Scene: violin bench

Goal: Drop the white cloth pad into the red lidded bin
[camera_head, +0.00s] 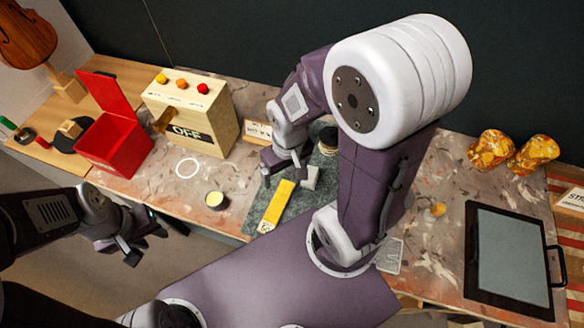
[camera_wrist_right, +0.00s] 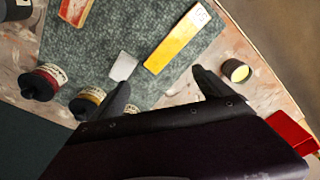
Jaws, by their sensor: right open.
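The white cloth pad (camera_head: 311,178) lies on the grey-green mat (camera_head: 298,204), just right of the yellow block. In the right wrist view the pad (camera_wrist_right: 124,66) shows as a small pale patch near my left-hand finger. My right gripper (camera_head: 284,170) is open and empty, above the mat close to the pad; its two fingers (camera_wrist_right: 163,90) stand apart in the wrist view. The red bin (camera_head: 118,147) stands at the left with its lid (camera_head: 104,90) raised. My left gripper (camera_head: 150,242) is open and empty off the bench's front edge.
A yellow block (camera_head: 276,206) lies on the mat beside the pad. A small tin (camera_head: 216,200) stands to its left. A wooden switch box (camera_head: 192,112) marked OFF stands right of the bin. Jars (camera_wrist_right: 41,83) stand along the mat. A dark-framed tablet (camera_head: 508,255) lies far right.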

